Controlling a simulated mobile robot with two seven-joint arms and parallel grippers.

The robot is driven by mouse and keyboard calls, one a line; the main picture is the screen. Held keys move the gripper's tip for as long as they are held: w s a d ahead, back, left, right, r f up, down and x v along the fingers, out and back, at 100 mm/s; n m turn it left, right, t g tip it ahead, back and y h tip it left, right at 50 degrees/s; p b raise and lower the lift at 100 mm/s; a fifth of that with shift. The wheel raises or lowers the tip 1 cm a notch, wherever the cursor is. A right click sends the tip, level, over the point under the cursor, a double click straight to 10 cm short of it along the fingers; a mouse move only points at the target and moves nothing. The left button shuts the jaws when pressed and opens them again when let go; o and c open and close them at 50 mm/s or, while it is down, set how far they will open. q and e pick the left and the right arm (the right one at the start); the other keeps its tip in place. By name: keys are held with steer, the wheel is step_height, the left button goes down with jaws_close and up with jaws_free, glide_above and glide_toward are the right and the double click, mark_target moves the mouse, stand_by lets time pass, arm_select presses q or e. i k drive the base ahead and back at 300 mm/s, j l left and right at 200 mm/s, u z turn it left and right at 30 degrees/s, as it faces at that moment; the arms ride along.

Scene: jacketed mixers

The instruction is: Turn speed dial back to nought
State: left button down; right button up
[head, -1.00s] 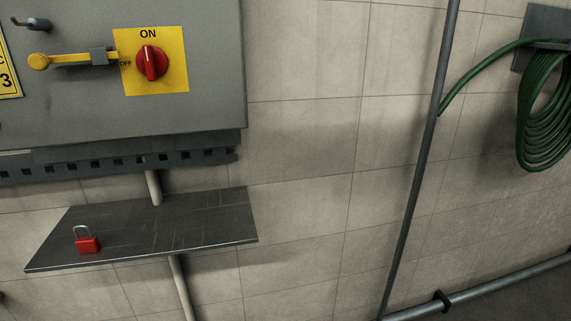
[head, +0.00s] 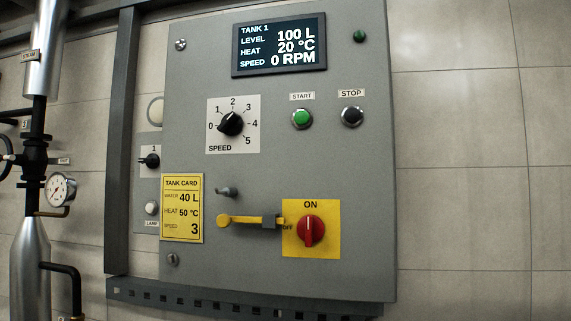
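The speed dial (head: 231,123) is a black knob on a pale square plate, upper left on the grey control panel (head: 340,170). Its scale runs from 0 at the left over 2 at the top to 5 at the lower right. The knob's grip lies slanted, lower left to upper right; I cannot tell for sure which number it marks. The display (head: 279,45) above reads TANK 1, level 100 L, heat 20 °C, speed 0 RPM. Neither of my grippers is in view.
The red main switch (head: 311,230) stands upright towards ON, beside a yellow-handled lever (head: 245,220). A green START button (head: 302,118), a black STOP button (head: 352,115) and a yellow tank card (head: 182,208) share the panel. Pipes with a gauge (head: 60,190) stand left.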

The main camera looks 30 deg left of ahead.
mark_target(231, 124)
steer(key=u, duration=1.25)
